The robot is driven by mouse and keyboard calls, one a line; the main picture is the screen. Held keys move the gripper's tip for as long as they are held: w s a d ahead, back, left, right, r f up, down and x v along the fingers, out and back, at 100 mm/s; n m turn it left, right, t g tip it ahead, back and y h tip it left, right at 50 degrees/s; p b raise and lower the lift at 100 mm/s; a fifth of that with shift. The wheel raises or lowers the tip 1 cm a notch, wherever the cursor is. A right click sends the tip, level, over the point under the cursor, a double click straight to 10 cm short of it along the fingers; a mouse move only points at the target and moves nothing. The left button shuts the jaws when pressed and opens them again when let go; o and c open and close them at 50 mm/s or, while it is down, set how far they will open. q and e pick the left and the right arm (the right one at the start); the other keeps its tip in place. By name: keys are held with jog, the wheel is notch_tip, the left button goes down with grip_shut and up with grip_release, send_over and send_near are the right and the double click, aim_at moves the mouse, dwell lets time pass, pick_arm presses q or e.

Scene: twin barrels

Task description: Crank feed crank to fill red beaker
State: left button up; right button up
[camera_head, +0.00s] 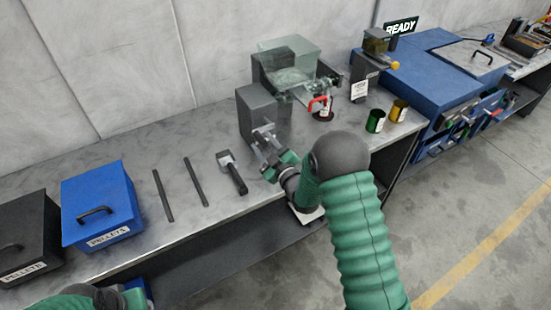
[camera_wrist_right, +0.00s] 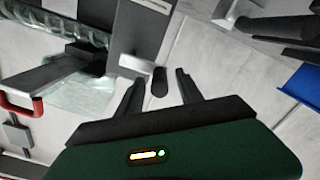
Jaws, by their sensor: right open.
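The feed machine has a grey box (camera_head: 258,112) at its front left and a clear hopper (camera_head: 288,62) behind. My right gripper (camera_head: 266,146) is in front of the grey box, with its fingers apart. In the right wrist view a dark knob (camera_wrist_right: 159,82), perhaps the feed crank's handle, shows between the open fingertips; I see no grip on it. A red handle (camera_head: 318,102) is on the machine's right, and also shows in the wrist view (camera_wrist_right: 20,107). A small dark red round thing (camera_head: 323,116), perhaps the red beaker, is below it.
A green can (camera_head: 376,121) and a yellow can (camera_head: 398,110) stand to the right. A blue pellet box (camera_head: 100,205), a black one (camera_head: 25,238), two dark bars and a scoop-like tool (camera_head: 232,172) lie left. A blue cabinet (camera_head: 435,70) stands at right.

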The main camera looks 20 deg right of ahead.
jog(key=s+d+b, duration=0.1)
jog(key=s+b, duration=0.1)
jog(key=s, duration=1.3)
jog(key=shift+w+d+f, duration=0.1)
jog(key=shift+f, duration=0.05)
notch_tip(320, 180, down, 5)
jog(key=s+a+m+g+h, duration=0.2)
jog(key=m+g, duration=0.1)
jog(key=g, duration=0.4)
jog(key=s+a+m+g, duration=0.2)
jog(key=s+g, duration=0.2)
jog(key=s, duration=0.3)
jog(key=s+a+f+m+g, duration=0.1)
jog(key=s+a+m+g, duration=0.1)
jog(key=s, duration=0.6)
jog(key=shift+s+a+f+m+g, duration=0.25)
jog(key=shift+a+g, duration=0.35)
jog(key=shift+g, duration=0.6)
jog(key=shift+w, duration=0.1)
jog(key=shift+c, duration=0.2)
